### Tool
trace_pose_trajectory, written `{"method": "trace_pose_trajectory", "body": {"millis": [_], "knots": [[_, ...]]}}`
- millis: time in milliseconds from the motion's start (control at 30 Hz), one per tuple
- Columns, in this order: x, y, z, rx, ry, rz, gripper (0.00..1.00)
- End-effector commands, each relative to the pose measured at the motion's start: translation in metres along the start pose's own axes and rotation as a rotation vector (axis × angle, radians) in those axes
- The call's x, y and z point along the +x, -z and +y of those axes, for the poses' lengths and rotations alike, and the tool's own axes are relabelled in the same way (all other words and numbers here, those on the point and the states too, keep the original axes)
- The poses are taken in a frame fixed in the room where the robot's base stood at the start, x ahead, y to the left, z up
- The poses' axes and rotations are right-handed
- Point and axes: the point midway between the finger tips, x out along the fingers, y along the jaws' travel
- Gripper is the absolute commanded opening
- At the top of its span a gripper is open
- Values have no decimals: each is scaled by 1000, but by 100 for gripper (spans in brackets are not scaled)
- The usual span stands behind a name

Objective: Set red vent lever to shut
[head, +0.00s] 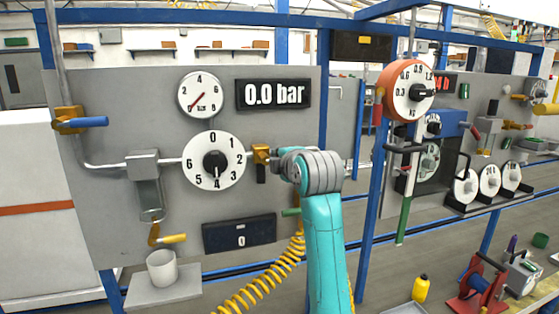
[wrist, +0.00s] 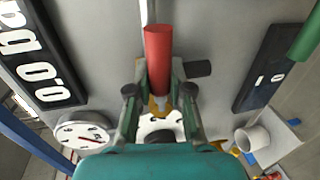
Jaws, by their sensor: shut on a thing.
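The red vent lever (wrist: 158,50) shows in the wrist view as a red handle pointing to the top of the picture. My gripper (wrist: 159,92) is shut on it near its lower end, with one finger on each side. Part of the lever's brass fitting shows between the fingers. In the head view my gripper (head: 284,160) is at the panel, just right of the brass valve body (head: 260,153). The red lever is hidden there behind my arm.
The grey panel carries a pressure gauge (head: 201,95), a 0.0 bar display (head: 273,95) and a numbered dial (head: 214,161). A blue lever (head: 94,122), a yellow lever (head: 172,238) and a green lever (head: 291,212) stick out. A cup (head: 162,267) stands on a shelf below.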

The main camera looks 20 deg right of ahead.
Motion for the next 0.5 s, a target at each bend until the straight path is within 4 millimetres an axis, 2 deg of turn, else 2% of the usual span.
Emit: {"method": "trace_pose_trajectory", "body": {"millis": [267, 300, 400, 500], "knots": [[0, 0, 0, -2, -1, 0, 0], [0, 0, 0, -2, -1, 0, 22], [0, 0, 0, -1, -1, 0, 46], [0, 0, 0, -1, -1, 0, 46]]}}
